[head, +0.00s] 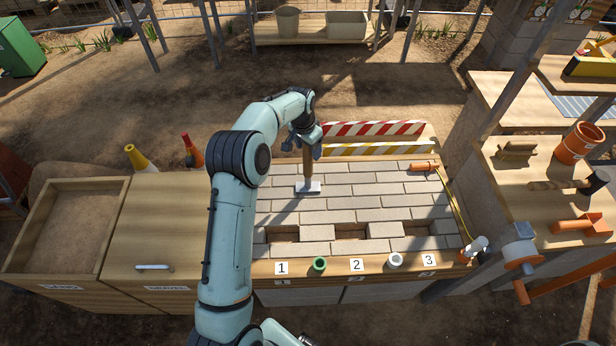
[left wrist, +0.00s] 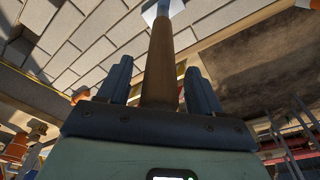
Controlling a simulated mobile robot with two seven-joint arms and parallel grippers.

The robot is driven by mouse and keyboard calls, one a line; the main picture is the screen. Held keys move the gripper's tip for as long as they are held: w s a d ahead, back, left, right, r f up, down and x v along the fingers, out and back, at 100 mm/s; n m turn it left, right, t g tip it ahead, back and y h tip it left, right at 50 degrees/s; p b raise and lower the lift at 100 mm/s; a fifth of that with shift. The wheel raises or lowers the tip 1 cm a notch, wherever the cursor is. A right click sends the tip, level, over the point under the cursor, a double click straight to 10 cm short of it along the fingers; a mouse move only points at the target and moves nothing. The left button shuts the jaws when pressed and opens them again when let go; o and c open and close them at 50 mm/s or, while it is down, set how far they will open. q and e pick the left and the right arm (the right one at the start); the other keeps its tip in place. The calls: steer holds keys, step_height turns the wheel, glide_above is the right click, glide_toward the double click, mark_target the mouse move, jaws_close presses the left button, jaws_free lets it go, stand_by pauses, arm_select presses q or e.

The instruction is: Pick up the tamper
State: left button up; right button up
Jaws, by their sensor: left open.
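The tamper (head: 308,186) stands upright on the brick paving, with a flat pale metal foot and a wooden handle. My left gripper (head: 305,140) is over it from behind the paving, at the upper part of the handle. In the left wrist view the tamper's wooden handle (left wrist: 160,55) runs between the two spread dark fingers of my left gripper (left wrist: 158,82). A gap shows on both sides of the handle, so the fingers are open around it. The top end of the handle is hidden by the gripper. My right gripper is not in view.
The paving (head: 400,200) has several open gaps along its front row. Red-white (head: 375,128) and yellow-white (head: 378,149) striped boards stand behind it. A green ring (head: 319,264) and a white ring (head: 395,261) are on the front edge. A wooden bin (head: 65,183) is at left.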

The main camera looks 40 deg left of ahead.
arm_select(q)
jaws_close()
steer(key=shift+r, duration=0.2)
steer(key=shift+r, duration=0.1)
step_height(320, 180, up, 20)
steer(key=p, duration=0.3)
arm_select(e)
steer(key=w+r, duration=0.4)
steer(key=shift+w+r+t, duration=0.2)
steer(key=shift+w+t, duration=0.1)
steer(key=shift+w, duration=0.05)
